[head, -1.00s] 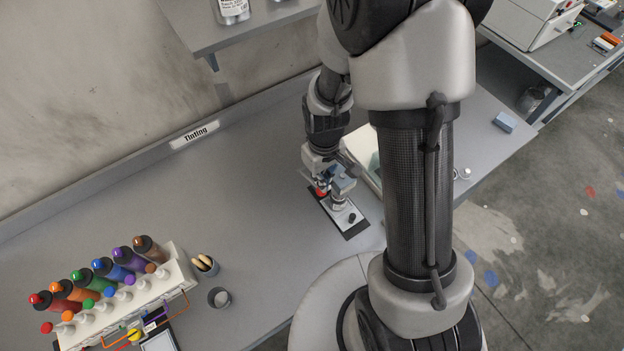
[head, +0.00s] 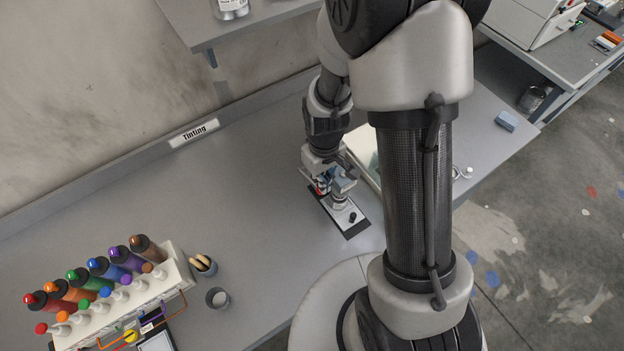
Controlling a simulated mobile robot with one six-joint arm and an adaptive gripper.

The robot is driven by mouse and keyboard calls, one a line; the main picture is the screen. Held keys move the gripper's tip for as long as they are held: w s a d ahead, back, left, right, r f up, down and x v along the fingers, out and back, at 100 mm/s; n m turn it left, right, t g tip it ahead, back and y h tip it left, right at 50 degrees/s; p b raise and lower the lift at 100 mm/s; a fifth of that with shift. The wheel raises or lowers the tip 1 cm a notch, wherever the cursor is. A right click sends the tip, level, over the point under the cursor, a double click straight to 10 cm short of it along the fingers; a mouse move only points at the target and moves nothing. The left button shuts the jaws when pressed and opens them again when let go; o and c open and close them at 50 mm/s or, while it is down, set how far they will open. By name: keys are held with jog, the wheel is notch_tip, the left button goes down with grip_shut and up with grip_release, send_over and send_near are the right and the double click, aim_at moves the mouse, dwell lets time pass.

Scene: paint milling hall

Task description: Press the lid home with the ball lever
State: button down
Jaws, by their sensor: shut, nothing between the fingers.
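The press (head: 352,229) stands on the grey bench, with a dark base and a pale plate carrying a black knob. A small metal tin or jar (head: 339,203) stands on it, mostly under my gripper; its lid cannot be made out. A bit of red, likely the lever's ball (head: 319,191), shows at the left edge of my gripper. My gripper (head: 330,186) is shut and empty, pointing down right at the ball and upper press. Its fingertips and the lever arm are largely hidden, so I cannot tell whether they touch.
A rack of coloured bottles (head: 115,290) stands at the front left. A cup with wooden sticks (head: 204,265) and a small grey cup (head: 218,298) are beside it. A pale flat tray (head: 362,150) lies just behind the press. The bench's middle is clear. A shelf (head: 235,28) overhangs the back.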

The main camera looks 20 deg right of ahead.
jog(key=shift+f+b, duration=2.4)
jog(key=shift+f, duration=0.55)
jog(key=shift+r, duration=0.1)
jog(key=shift+r+p, duration=2.8)
jog(key=shift+r, duration=0.95)
jog(key=shift+r, duration=0.1)
notch_tip(320, 180, up, 5)
jog(key=p, duration=0.3)
jog(key=shift+p, duration=0.4)
jog(key=shift+s+f, duration=0.1)
jog(key=shift+f, duration=0.1)
